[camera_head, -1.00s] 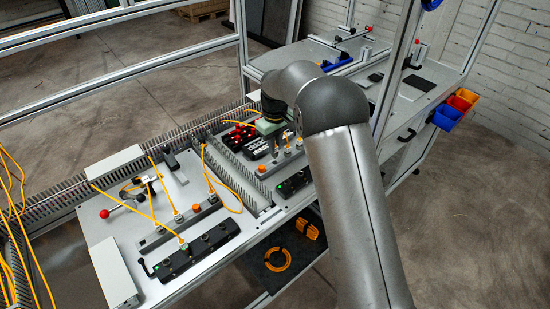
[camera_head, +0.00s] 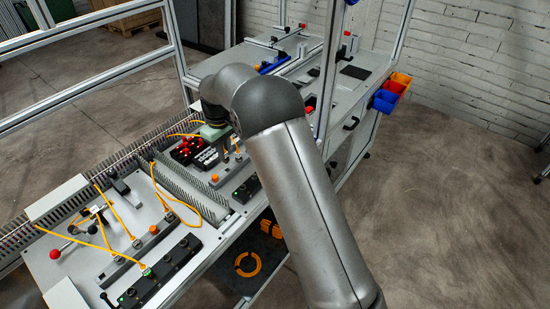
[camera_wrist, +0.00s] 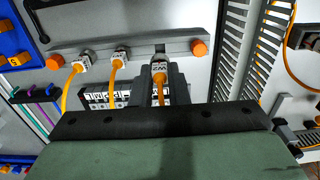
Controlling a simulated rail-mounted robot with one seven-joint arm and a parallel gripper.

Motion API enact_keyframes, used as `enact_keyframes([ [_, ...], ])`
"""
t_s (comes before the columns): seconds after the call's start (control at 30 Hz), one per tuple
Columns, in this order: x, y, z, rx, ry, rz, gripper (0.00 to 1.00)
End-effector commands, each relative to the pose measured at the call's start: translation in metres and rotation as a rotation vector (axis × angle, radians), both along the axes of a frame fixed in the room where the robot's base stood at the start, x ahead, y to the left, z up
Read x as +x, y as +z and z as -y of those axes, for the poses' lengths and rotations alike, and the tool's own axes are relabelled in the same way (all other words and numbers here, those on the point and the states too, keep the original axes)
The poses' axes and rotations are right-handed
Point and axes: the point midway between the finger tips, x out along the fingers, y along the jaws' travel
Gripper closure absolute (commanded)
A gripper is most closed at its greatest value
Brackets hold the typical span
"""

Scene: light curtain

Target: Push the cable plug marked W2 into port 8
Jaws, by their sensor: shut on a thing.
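The plug marked W2 (camera_wrist: 159,70) is grey-white with an orange cable and sits between the fingers of my gripper (camera_wrist: 160,80), which is shut on it. It is at the right end of a grey bar (camera_wrist: 140,52), by a dark slot; I cannot tell whether it is seated or just clear. Two other plugs with orange cables, (camera_wrist: 83,65) and (camera_wrist: 119,58), stand in the bar to its left. In the head view, my gripper's green body (camera_head: 212,131) is over the right-hand panel; its fingertips are hidden. Port 8 cannot be identified; no port number is legible.
Orange knobs (camera_wrist: 199,47) flank the bar. A slotted grey cable duct (camera_wrist: 234,45) runs close on the right in the wrist view. In the head view, a black socket strip (camera_head: 245,190) lies at the right panel's front edge, and another (camera_head: 158,272) on the left panel.

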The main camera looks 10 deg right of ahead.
Motion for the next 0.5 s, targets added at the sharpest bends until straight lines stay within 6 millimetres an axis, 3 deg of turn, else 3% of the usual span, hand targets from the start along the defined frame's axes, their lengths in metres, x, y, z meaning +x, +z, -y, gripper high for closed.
enact_keyframes([
  [0.5, 0.000, 0.034, 0.000, 0.000, 0.000, 0.001, 1.00],
])
